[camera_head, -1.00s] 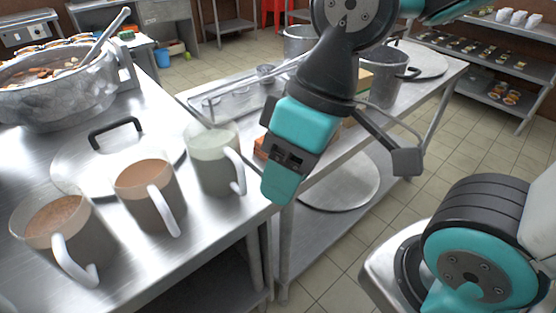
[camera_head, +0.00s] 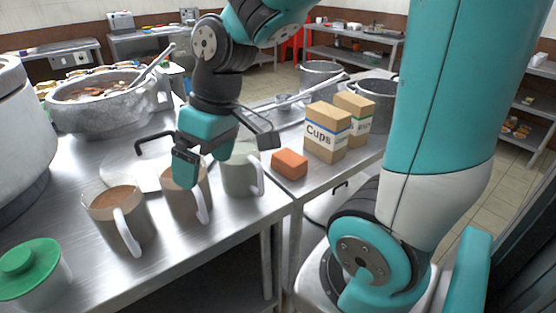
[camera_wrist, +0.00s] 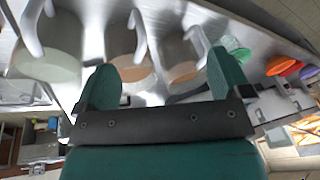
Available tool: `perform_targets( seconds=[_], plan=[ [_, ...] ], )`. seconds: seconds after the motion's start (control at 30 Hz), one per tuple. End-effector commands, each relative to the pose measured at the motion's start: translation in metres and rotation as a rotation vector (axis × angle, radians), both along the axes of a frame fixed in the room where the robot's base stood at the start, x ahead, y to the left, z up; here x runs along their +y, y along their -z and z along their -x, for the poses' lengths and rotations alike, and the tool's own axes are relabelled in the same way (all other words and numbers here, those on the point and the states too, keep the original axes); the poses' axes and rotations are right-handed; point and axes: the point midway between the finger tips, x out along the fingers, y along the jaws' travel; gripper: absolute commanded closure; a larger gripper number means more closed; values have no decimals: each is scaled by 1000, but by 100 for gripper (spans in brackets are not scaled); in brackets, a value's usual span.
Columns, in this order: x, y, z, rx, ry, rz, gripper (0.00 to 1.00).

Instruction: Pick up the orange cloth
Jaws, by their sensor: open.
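The orange cloth (camera_head: 290,164) looks like a small folded block. It lies flat on the right-hand steel table in the head view, near the edge facing the mugs. My gripper (camera_head: 228,155) is open, with its fingers spread and nothing visible between them. It is left of the cloth, over or close to the mugs; I cannot tell whether it touches one. In the wrist view my gripper (camera_wrist: 163,72) has mugs beyond its fingers, and I cannot make out the cloth there.
Mugs stand close by: a pale one (camera_head: 239,173), a brown one (camera_head: 186,199) and another brown one (camera_head: 117,214). A cups box (camera_head: 327,132) stands just behind the cloth. A stone pot (camera_head: 104,106) is at the left; a green-lidded container (camera_head: 35,278) is in front.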

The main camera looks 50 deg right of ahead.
Motion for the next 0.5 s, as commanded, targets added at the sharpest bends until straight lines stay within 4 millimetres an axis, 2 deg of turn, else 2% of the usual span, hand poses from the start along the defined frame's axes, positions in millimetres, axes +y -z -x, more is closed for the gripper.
perform_targets(
  seconds=[0.03, 0.1, 0.2, 0.3, 0.4, 0.5],
  plan=[
    [-41, -6, -20, 4, 96, 27, 4],
    [-95, -5, -36, 4, 197, 67, 4],
    [-169, 0, -43, 15, 320, 120, 4],
    [-226, 6, -36, 29, 410, 160, 4],
    [-262, 11, -27, 42, 465, 186, 4],
    [-278, 18, -22, 51, 487, 197, 4]
  ],
)
